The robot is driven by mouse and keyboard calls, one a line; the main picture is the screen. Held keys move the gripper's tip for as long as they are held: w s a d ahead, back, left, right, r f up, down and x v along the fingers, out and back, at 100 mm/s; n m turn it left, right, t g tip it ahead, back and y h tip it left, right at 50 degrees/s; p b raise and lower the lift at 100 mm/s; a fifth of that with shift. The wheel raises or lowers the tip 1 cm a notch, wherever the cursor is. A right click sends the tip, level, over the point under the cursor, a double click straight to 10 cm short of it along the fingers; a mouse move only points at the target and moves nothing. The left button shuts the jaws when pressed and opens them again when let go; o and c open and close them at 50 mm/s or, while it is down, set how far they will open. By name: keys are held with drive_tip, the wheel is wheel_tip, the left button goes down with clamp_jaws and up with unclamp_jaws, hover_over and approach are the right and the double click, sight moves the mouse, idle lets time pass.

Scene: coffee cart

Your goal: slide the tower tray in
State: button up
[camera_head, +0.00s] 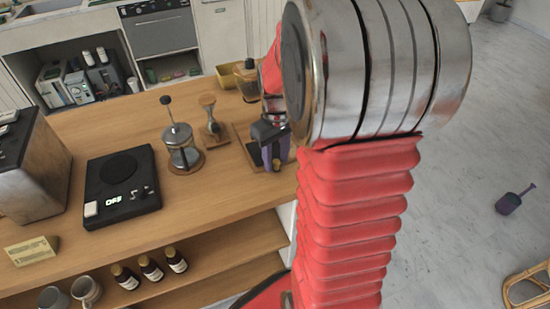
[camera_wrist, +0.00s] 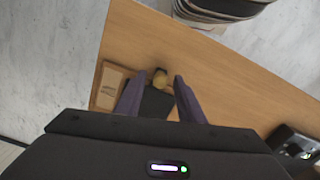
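In the head view my gripper (camera_head: 272,148), with purple fingers, points down at the right part of the counter. Behind it a wooden base (camera_head: 243,136) with a dark flat part (camera_head: 254,155) shows, partly hidden by my gripper and arm; I cannot tell for sure that this is the tower and its tray. In the wrist view my gripper (camera_wrist: 156,82) is open, its two fingers apart. A dark flat piece (camera_wrist: 156,103) and a small yellowish round thing (camera_wrist: 160,77) show between the fingers. I cannot tell whether the fingers touch either.
A French press (camera_head: 182,150), a small wooden stand (camera_head: 212,122) and a black scale (camera_head: 121,184) stand left of my gripper. A wooden framed piece (camera_wrist: 107,86) lies near the counter edge in the wrist view. Bottles (camera_head: 150,268) stand on the shelf below.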

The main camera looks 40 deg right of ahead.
drive_tip(key=shift+c, duration=0.4)
clamp_jaws()
